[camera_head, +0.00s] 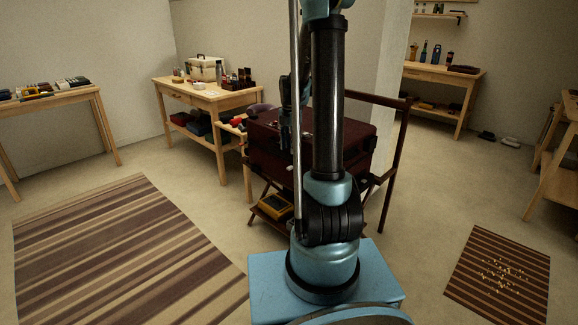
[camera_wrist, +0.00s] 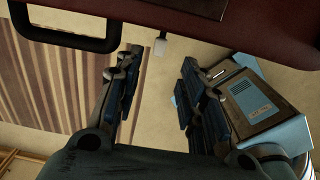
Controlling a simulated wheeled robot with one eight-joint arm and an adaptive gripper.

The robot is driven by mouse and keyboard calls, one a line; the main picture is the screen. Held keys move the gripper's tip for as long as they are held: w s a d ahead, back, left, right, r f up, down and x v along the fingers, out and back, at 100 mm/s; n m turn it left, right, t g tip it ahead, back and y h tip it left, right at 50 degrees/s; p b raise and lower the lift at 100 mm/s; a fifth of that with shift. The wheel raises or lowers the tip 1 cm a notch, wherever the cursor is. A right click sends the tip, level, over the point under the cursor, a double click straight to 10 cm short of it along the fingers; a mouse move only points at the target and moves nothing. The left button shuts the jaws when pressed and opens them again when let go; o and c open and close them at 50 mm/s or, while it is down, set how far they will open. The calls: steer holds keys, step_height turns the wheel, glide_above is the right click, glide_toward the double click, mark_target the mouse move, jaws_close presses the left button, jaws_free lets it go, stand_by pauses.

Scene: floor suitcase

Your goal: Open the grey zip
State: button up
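The dark red suitcase (camera_head: 268,133) sits on a wooden stand behind my arm in the head view. My arm hides part of it. In the wrist view its side (camera_wrist: 230,30) crosses the top, with a black handle (camera_wrist: 62,42) at the upper left. A small pale grey tab (camera_wrist: 160,46), seemingly the zip pull, hangs from the lower edge of the suitcase. My gripper (camera_wrist: 162,60) is open. Its two dark fingers stand on either side below the tab, which shows between the tips. I cannot tell whether they touch it.
A wooden table (camera_head: 211,100) with a white box stands behind the suitcase to the left. Another table (camera_head: 50,95) is at the far left. A striped rug (camera_head: 110,250) and a smaller striped mat (camera_head: 500,280) lie on open floor. A dark rail (camera_head: 395,160) rises right of the suitcase.

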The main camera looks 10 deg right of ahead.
mark_target(290, 167)
step_height(290, 167, down, 9)
steer(key=shift+f, duration=0.1)
stand_by(0.4)
steer(key=shift+c, duration=0.6)
jaws_close()
